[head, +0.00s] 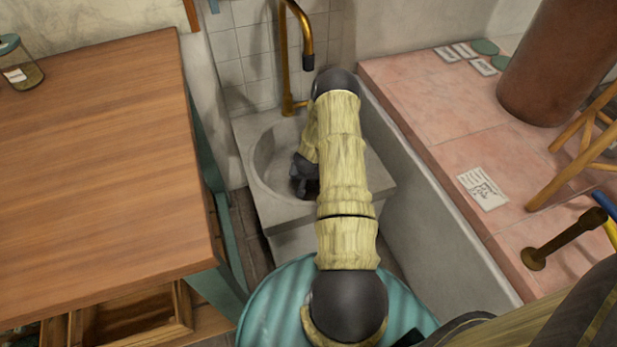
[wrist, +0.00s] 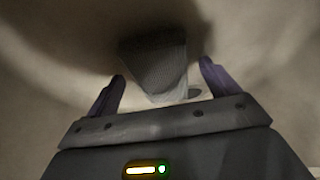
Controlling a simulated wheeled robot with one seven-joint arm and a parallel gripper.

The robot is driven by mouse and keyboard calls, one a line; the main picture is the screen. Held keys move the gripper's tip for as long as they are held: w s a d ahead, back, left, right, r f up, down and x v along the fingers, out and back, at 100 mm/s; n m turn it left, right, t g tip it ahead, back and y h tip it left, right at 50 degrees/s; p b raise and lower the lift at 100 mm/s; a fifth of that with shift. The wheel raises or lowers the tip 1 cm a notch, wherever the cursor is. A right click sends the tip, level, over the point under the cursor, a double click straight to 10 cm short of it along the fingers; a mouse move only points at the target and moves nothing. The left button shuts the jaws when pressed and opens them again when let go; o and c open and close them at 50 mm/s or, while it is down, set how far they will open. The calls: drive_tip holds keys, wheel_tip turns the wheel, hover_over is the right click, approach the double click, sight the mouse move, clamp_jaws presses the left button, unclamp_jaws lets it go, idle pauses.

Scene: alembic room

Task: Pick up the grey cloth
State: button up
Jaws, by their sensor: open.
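The grey cloth (wrist: 155,65) shows in the wrist view as a woven grey piece lying in the pale basin. My gripper (wrist: 160,85) is open, with one dark finger on each side of the cloth and a gap to it on both sides. I cannot tell how far above the basin floor the fingertips are. In the head view my gripper (head: 304,188) reaches down into the stone sink (head: 262,165). The cloth is hidden there behind my arm and gripper.
A brass tap (head: 287,60) rises behind the sink, close to my arm. A wooden table (head: 95,160) stands on the left, with an open drawer (head: 130,315) below. A pink tiled ledge (head: 440,120) runs on the right. A teal ribbed round object (head: 275,305) stands in front of the sink.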

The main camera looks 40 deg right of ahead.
drive_tip(key=shift+c, duration=0.2)
drive_tip(key=c, duration=1.1)
wheel_tip(320, 180, up, 10)
drive_tip(key=p, duration=0.3)
